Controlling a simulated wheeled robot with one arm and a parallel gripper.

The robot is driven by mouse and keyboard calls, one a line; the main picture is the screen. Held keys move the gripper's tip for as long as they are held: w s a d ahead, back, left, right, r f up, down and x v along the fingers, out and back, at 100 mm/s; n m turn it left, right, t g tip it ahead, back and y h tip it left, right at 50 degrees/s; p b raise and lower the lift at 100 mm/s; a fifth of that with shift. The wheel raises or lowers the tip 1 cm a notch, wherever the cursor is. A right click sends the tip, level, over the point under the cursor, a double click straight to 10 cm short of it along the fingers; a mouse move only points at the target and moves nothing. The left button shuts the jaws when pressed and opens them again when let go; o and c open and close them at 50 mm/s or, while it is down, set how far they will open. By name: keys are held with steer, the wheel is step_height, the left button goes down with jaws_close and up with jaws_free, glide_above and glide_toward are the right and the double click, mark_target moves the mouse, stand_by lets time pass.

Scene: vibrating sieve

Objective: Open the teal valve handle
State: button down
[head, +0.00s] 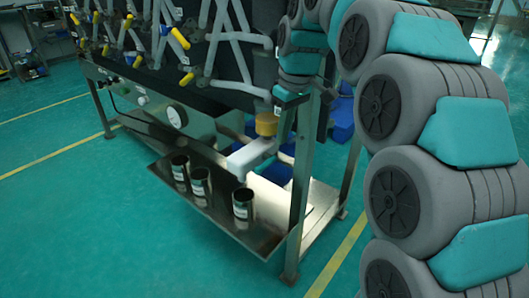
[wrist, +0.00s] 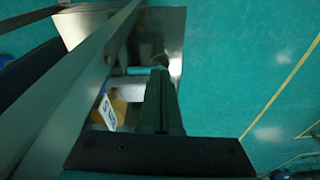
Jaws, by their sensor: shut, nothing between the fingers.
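In the wrist view, my gripper (wrist: 159,72) is shut and empty, its dark fingers pressed together. A short teal bar (wrist: 146,70), which looks like the valve handle, lies right at the fingertips, partly hidden by them. I cannot tell whether they touch. Beside the fingers is a pale pipe (wrist: 125,89) with a yellow fitting (wrist: 119,110) and a white label. In the head view, the pale outlet pipe (head: 250,156) with its yellow collar (head: 266,124) hangs at the right end of the machine. My arm comes down just beside the collar.
A metal tray (head: 225,223) with three cups (head: 243,204) sits under the outlet. A metal frame leg (head: 300,205) stands close to the right of the pipe. A long frame bar (wrist: 75,85) runs left of my gripper. Open green floor (wrist: 235,60) lies to the right.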

mark_target(262, 169)
steer(key=shift+n, duration=0.6)
steer(key=shift+w+a+r+p, duration=0.1)
steer(key=shift+w+a+r, duration=0.3)
steer(key=shift+w, duration=0.3)
steer(key=shift+w+a+r+p, duration=0.15)
steer(key=shift+w+a+r, duration=0.25)
steer(key=shift+w, duration=0.35)
steer(key=shift+w+a+r+p, duration=0.1)
steer(key=shift+w+a+r, duration=0.3)
steer(key=shift+w, duration=0.3)
steer(key=shift+f, duration=0.25)
steer(key=f, duration=0.4)
steer(key=w+a+f, duration=0.1)
steer(key=f, duration=0.4)
steer(key=a+f+p, duration=0.1)
steer(key=f, duration=0.3)
steer(key=shift+w+a+f, duration=0.1)
steer(key=shift+w+f, duration=0.15)
steer(key=shift+w, duration=0.05)
